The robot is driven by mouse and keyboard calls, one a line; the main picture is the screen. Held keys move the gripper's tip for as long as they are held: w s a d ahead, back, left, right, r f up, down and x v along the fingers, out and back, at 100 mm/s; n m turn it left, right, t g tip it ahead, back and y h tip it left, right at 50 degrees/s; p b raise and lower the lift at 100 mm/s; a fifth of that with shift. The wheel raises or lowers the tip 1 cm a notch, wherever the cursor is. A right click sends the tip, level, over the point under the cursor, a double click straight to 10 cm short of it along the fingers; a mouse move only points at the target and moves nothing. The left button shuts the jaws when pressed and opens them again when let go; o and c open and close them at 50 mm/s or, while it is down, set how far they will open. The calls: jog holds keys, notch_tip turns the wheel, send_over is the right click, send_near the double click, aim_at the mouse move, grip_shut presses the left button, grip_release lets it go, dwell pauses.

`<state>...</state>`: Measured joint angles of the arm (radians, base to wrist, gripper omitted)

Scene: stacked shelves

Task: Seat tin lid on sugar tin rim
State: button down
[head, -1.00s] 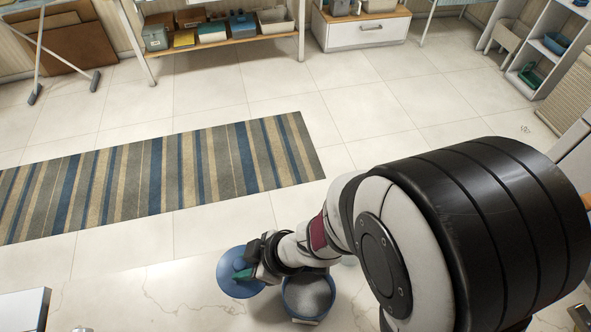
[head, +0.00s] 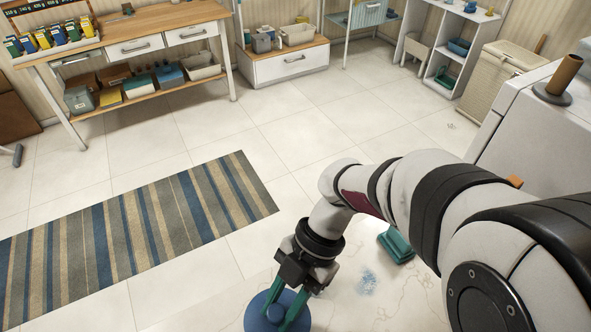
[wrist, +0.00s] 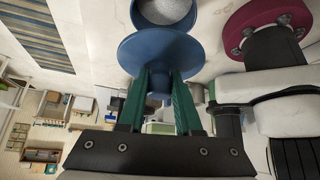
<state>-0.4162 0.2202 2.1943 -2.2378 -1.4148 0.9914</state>
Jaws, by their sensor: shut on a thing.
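The tin lid (head: 256,309) is a blue disc with a central knob at the bottom edge of the head view. My gripper (head: 283,313) has green fingers, shut on that knob. In the wrist view the fingers (wrist: 160,84) pinch the knob, with the lid's disc (wrist: 136,47) spread beyond them. The sugar tin (wrist: 139,16) is blue, filled with pale grains, and cut off by the top edge of the wrist view. The lid overlaps part of the tin there; I cannot tell whether they touch. The sugar surface shows uncovered. The tin is not seen in the head view now.
A striped rug (head: 140,232) lies on the floor beyond. A white cabinet (head: 530,125) stands at the right.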

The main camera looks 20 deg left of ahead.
jog(key=shift+f, duration=2.95)
jog(key=shift+f, duration=1.05)
jog(key=c, duration=0.5)
grip_release()
jog(key=shift+f, duration=0.1)
jog(key=shift+w, duration=0.1)
jog(key=v, duration=1.5)
jog(key=shift+w+r, duration=0.2)
jog(key=shift+r, duration=0.15)
